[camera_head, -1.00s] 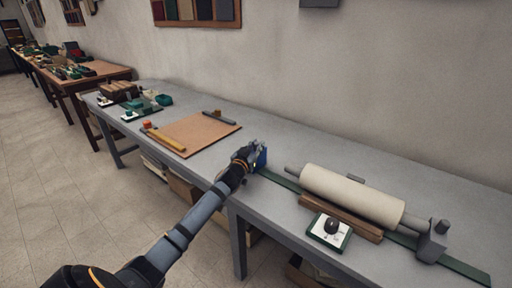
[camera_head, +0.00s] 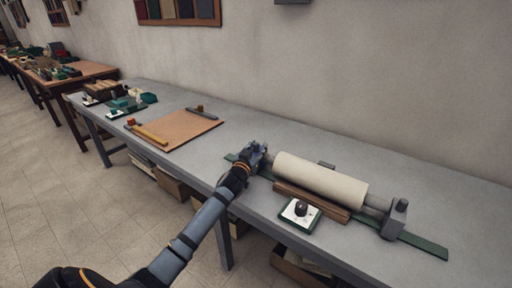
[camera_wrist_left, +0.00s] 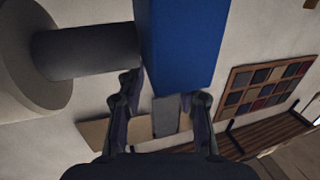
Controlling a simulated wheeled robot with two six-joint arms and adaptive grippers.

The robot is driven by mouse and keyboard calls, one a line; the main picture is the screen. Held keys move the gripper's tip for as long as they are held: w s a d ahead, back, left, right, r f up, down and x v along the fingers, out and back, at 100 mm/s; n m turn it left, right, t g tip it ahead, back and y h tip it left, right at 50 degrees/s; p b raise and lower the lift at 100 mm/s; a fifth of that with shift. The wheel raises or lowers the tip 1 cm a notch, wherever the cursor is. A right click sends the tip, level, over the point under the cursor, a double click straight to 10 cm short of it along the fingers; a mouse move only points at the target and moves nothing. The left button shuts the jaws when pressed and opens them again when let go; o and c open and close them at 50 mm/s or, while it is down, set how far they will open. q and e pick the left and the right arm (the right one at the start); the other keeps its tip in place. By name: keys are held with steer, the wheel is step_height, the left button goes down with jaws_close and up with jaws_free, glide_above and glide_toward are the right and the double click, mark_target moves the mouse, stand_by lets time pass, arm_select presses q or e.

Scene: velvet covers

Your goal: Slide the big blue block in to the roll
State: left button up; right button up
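The big blue block (camera_wrist_left: 185,45) fills the upper middle of the left wrist view, close up. In the head view my left gripper hides most of it. My left gripper (camera_head: 258,150) is at the left end of the roll (camera_head: 320,181). In the wrist view the two fingers of my left gripper (camera_wrist_left: 163,98) stand apart at the block's near end, one along its left edge, one at its lower right. I cannot tell whether they clamp it. The roll's dark spindle (camera_wrist_left: 85,52) and pale end (camera_wrist_left: 30,65) lie left of the block. My right gripper is out of view.
A green strip (camera_head: 420,243) runs under the roll along the grey table (camera_head: 340,253). A grey bracket (camera_head: 394,219) stands at the roll's right. A brown board (camera_head: 180,134) lies left.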

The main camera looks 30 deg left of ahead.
arm_select(q)
steer(key=shift+o, duration=0.3)
steer(key=shift+s, duration=0.45)
steer(key=s+d, duration=0.2)
steer(key=s, duration=0.9)
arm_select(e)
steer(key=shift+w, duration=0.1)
arm_select(q)
steer(key=shift+d, duration=0.1)
